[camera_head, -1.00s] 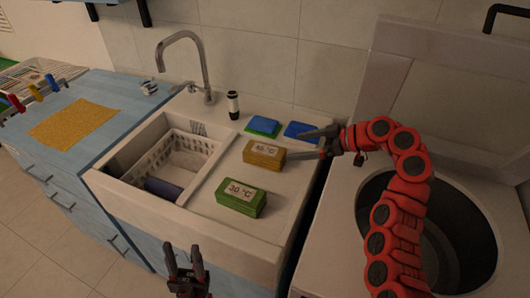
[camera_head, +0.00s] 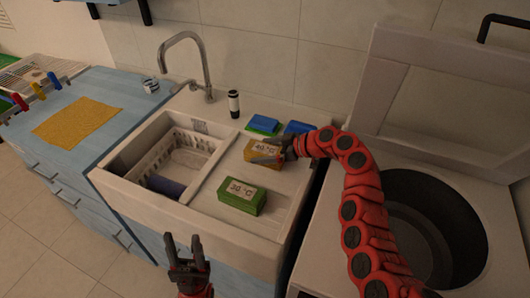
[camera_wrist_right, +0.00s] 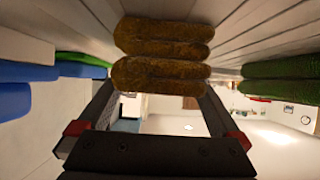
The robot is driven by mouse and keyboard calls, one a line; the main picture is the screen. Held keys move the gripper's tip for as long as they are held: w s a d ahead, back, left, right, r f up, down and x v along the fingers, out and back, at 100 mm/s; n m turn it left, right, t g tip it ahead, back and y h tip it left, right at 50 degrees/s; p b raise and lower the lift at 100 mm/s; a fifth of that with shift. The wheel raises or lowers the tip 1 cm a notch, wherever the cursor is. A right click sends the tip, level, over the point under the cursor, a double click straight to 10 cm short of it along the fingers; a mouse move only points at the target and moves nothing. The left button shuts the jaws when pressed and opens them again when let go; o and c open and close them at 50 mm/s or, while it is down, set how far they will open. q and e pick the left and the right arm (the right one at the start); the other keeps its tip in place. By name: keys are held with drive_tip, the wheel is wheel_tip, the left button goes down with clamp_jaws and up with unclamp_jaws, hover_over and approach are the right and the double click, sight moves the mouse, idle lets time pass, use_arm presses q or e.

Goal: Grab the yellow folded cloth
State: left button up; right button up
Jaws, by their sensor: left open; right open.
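The yellow folded cloth (camera_head: 257,158) lies on the white drainboard right of the sink basin, with a 40 °C label on it. My right gripper (camera_head: 272,150) is open at the cloth and partly covers it in the head view. In the right wrist view the cloth's folded layers (camera_wrist_right: 160,45) show at the top centre, with the open fingers (camera_wrist_right: 158,92) on either side; I cannot tell whether they touch it. My left gripper (camera_head: 183,240) is open and empty in front of the sink cabinet.
A green folded cloth (camera_head: 241,197) lies in front of the yellow one. Blue-topped cloths (camera_head: 262,124) lie behind it. A black and white bottle (camera_head: 234,104) and faucet (camera_head: 203,75) stand at the back. A flat yellow cloth (camera_head: 77,122) lies on the blue counter. The open-lidded washer (camera_head: 435,235) is right.

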drive_tip(key=c, duration=1.3)
